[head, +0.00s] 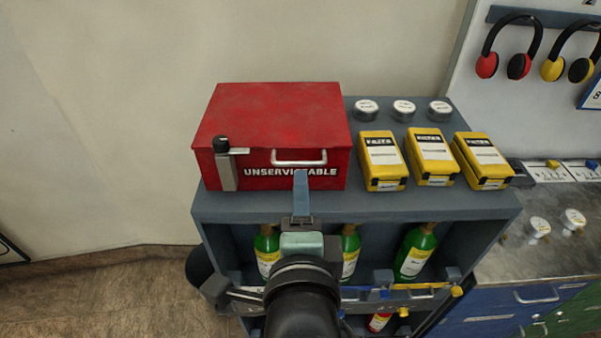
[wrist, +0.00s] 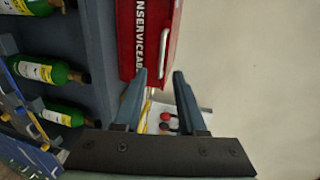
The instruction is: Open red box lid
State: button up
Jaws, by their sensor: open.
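The red box (head: 270,118) marked "UNSERVICEABLE" stands on the left of the grey cabinet top, with its lid (head: 280,105) closed. A silver handle (head: 299,159) is on its front, and a latch with a black knob (head: 224,160) is at its front left. In the wrist view the red box (wrist: 145,35) and its handle (wrist: 165,30) show at the top, beyond the fingers. My gripper (head: 301,178) is in front of the box, below the handle in the head view. In the wrist view my gripper (wrist: 159,75) is open, with nothing between its fingers.
Several yellow boxes (head: 432,158) and white round tins (head: 404,110) stand right of the red box. Green bottles (head: 416,252) are on the shelf below. Headphones (head: 510,45) hang at upper right. Wall space left of the box is clear.

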aim_at(301, 165)
jog(key=p+x, duration=0.2)
jog(key=x, duration=0.7)
jog(key=shift+r, duration=0.15)
grip_shut()
jog(key=shift+f, duration=0.2)
